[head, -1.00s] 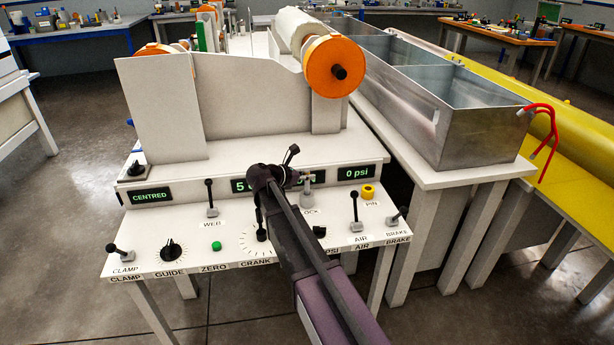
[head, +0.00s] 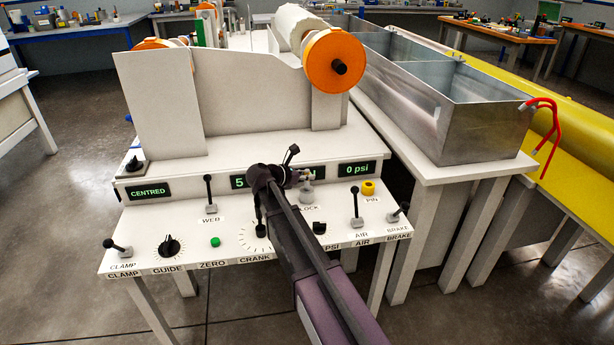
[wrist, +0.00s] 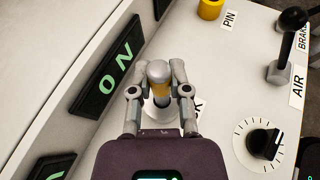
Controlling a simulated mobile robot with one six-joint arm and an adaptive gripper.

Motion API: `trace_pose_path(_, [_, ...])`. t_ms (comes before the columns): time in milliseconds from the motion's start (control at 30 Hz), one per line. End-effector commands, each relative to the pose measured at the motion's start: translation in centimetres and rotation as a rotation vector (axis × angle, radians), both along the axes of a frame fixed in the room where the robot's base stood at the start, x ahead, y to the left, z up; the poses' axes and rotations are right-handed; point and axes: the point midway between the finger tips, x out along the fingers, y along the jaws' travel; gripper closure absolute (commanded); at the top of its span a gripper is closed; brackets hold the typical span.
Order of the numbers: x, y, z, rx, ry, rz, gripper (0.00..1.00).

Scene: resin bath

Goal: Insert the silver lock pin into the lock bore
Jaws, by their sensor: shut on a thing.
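My gripper (wrist: 159,80) is shut on the silver lock pin (wrist: 157,70). The pin has a rounded grey head between the fingertips, with a yellowish part just below. The pin stands roughly upright over the pale round collar of the lock bore (wrist: 158,118). The pin's lower end is hidden, so I cannot tell how deep it sits. In the head view my gripper (head: 304,179) is above the grey lock collar (head: 306,195), beside the partly hidden LOCK label.
A yellow ring marked PIN (head: 368,188) sits to the right on the panel. The AIR lever (head: 356,208) and BRAKE lever (head: 399,212) rise nearby, with a black knob (wrist: 264,142). Lit displays (wrist: 107,82) line the panel's back wall, close to my fingers.

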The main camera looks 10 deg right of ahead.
Motion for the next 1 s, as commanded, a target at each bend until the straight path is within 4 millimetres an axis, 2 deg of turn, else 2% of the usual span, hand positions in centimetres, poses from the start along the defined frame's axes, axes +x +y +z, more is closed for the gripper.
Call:
trace_pose_path(967, [0.0,0.0,-1.8,-0.001,0.000,0.000,1.00])
trace_pose_path(1000, [0.0,0.0,-1.8,-0.001,0.000,0.000,0.74])
